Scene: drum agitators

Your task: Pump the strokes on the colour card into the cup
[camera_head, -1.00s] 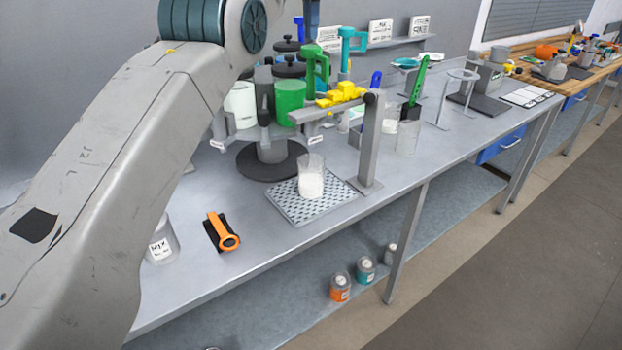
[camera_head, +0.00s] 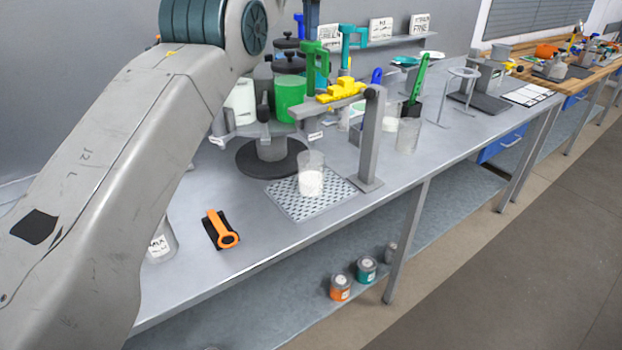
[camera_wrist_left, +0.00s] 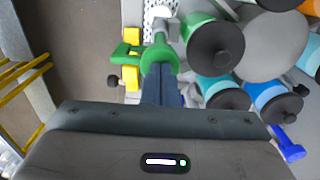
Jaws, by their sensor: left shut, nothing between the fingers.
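The clear cup (camera_head: 311,180) with white contents stands upright on a perforated plate (camera_head: 300,208). Behind it is a carousel of drums. The green drum (camera_head: 290,98) carries a green pump handle (camera_head: 318,62), also in the wrist view (camera_wrist_left: 160,54). My left gripper (camera_head: 312,32) is shut and empty, its dark fingers pointing down at the top of the green handle. The wrist view shows the fingertips (camera_wrist_left: 161,72) against or just over the handle; I cannot tell whether they touch. A white card (camera_head: 527,94) lies far right; its marks are too small to read. My right gripper is out of view.
A grey post with an arm (camera_head: 370,140) bearing yellow blocks (camera_head: 342,91) stands beside the cup. A teal handle (camera_head: 350,38) rises behind. The front bench strip is mostly clear.

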